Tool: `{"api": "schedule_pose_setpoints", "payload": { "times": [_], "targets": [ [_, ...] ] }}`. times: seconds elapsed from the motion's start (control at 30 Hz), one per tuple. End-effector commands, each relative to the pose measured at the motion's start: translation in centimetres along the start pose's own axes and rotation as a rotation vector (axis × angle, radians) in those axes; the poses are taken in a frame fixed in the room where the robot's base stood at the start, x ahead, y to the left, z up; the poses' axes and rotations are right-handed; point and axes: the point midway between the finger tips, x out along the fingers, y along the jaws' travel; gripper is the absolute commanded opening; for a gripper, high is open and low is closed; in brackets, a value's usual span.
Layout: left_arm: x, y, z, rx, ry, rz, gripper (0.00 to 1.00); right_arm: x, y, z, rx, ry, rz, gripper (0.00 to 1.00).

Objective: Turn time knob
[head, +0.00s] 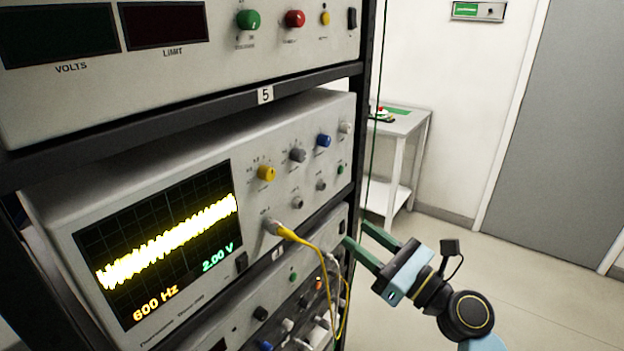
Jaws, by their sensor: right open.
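An oscilloscope (150,190) sits in the rack, with a lit screen (165,240) showing a noisy yellow trace, "600 Hz" and "2.00 V". Its panel has a yellow knob (266,173), a grey knob (297,155), a blue knob (323,140) and several smaller ones. Their labels are too small to read, so I cannot tell which is the time knob. My right gripper (355,233) is open and empty, with two green fingers, to the right of and below these knobs, apart from them. My left gripper is not in view.
A yellow cable (310,243) hangs from the oscilloscope's front. A power supply (180,55) sits on the shelf above, and another instrument (255,305) below. The dark rack post (366,100) stands at the right edge. A small white table (400,125) is behind; floor at right is clear.

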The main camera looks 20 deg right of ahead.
Motion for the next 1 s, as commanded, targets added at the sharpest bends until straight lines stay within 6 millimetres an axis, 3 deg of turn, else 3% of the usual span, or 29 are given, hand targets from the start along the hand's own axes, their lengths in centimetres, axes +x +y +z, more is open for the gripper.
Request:
{"api": "schedule_pose_setpoints", "payload": {
  "times": [0.03, 0.1, 0.2, 0.37, 0.8, 1.0],
  "targets": [
    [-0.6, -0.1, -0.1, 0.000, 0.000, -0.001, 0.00, 0.1, 0.5, 3.0, 0.050, -0.055, 0.025, 0.42],
    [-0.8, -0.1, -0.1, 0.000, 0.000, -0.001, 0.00, 0.1, 1.1, 5.5, 0.108, -0.106, 0.055, 0.42],
    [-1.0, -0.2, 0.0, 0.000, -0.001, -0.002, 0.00, 0.2, 1.5, 7.2, 0.151, -0.140, 0.078, 0.42],
    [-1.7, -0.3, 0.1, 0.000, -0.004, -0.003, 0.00, 2.0, 1.7, 7.8, 0.160, -0.147, 0.083, 0.42],
    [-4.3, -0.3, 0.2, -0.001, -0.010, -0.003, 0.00, 10.7, 2.3, 9.0, 0.159, -0.144, 0.081, 0.42],
    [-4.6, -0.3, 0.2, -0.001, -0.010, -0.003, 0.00, 12.7, 2.4, 9.1, 0.157, -0.142, 0.079, 0.42]
  ]
}}
